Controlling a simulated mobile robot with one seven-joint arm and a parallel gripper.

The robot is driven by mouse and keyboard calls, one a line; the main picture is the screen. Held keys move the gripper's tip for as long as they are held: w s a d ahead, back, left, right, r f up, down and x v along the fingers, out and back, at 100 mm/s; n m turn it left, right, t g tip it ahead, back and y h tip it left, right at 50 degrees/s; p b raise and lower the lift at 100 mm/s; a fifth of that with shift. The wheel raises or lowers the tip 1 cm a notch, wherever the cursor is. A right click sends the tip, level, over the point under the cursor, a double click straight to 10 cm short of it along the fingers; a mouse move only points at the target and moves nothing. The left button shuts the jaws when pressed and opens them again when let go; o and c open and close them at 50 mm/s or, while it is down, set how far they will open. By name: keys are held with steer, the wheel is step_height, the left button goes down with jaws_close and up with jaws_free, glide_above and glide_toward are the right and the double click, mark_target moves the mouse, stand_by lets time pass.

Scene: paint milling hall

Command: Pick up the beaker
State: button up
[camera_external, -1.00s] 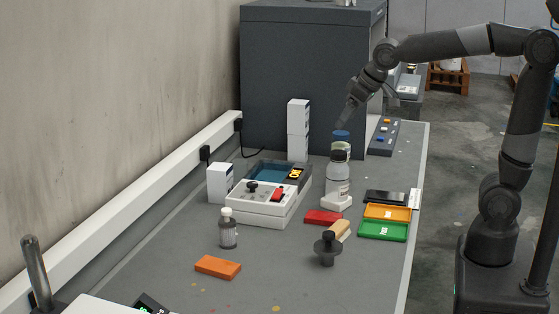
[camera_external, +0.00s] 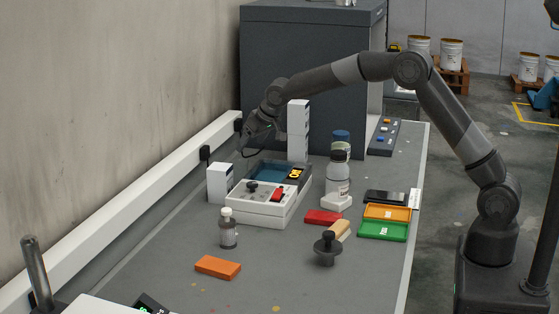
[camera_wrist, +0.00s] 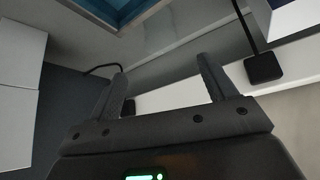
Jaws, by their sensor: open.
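I cannot make out a beaker in either current view. My gripper (camera_external: 250,148) is at the back left of the bench in the external view, near the wall rail and left of the stacked white boxes. It hangs above the bench, and its tips are small and hard to see there. In the wrist view my gripper (camera_wrist: 162,85) has its two fingers spread wide with nothing between them. Bench surface, a cable and the white rail show beyond the fingers.
Stacked white boxes (camera_external: 298,130), another white box (camera_external: 219,184) and a white device with a blue recess (camera_external: 262,200) stand close by. Bottles (camera_external: 338,182) (camera_external: 228,230) stand farther off.

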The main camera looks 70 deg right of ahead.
mark_target(237, 168)
steer(key=x, duration=0.6)
steer(key=shift+w+d+f, duration=0.2)
steer(key=shift+f, duration=0.05)
steer(key=shift+a+x, duration=0.2)
steer(key=shift+x, duration=1.25)
steer(key=shift+a+x, duration=0.15)
steer(key=shift+x, duration=1.3)
steer(key=shift+s+f, duration=0.15)
steer(key=shift+f, duration=0.05)
steer(key=shift+c, duration=0.6)
steer(key=c, duration=0.9)
